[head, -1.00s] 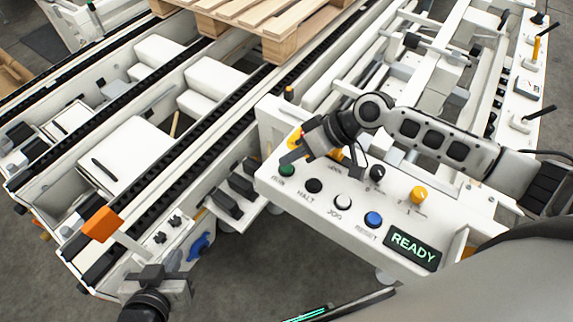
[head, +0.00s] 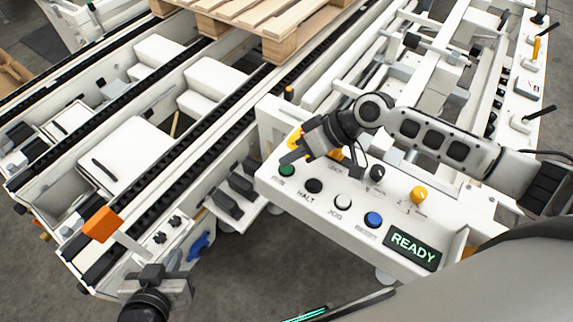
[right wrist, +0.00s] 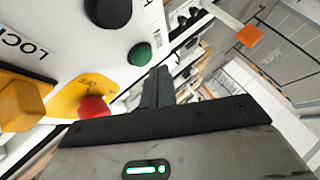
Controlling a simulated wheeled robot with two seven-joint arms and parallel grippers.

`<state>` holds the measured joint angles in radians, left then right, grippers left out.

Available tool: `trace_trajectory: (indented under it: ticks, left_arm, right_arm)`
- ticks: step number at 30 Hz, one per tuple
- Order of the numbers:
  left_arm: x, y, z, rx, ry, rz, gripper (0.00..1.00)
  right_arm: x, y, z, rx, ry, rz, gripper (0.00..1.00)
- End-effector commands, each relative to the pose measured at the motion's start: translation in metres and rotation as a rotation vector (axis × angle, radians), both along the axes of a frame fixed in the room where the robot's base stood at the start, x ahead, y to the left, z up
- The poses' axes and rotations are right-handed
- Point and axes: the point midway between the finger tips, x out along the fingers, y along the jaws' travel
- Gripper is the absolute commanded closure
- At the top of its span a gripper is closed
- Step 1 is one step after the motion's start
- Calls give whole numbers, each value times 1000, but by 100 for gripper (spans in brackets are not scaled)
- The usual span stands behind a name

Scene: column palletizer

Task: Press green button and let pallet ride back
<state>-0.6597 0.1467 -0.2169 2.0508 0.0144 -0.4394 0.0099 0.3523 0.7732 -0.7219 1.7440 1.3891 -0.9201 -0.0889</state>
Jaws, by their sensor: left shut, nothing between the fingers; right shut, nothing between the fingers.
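The green button (head: 287,170) is at the left end of a white control panel (head: 320,197). It also shows in the right wrist view (right wrist: 140,54). My right gripper (head: 289,157) is shut and empty, its fingertips just above and beside the green button; I cannot tell whether they touch it. In the right wrist view, the shut fingers (right wrist: 157,88) lie just below and right of the button. The wooden pallet (head: 270,22) rests on the conveyor at the top. My left gripper (head: 160,280) is shut and empty at the bottom left.
The panel also has a black HALT button (head: 314,186), a white JOG button (head: 343,202), a blue RESET button (head: 374,219), and a display (head: 412,245) reading READY. A red button (right wrist: 95,107) on yellow sits near my right fingers. The conveyor's black chains (head: 180,150) are bare below the pallet.

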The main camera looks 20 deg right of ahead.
Motion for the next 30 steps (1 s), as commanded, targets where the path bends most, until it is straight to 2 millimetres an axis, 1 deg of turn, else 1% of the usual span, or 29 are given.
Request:
trace_trajectory:
  ticks: [6, 14, 30]
  left_arm:
    - [-1, 0, -2, 0, 4, 0, 100]
    - [-3, 0, -6, 0, 8, 0, 100]
    - [-3, 0, -7, 0, 7, -1, 100]
  right_arm:
    - [0, 0, -1, 0, 0, 0, 100]
    - [0, 0, -9, 0, 0, 0, 100]
    - [0, 0, -11, 0, 0, 0, 100]
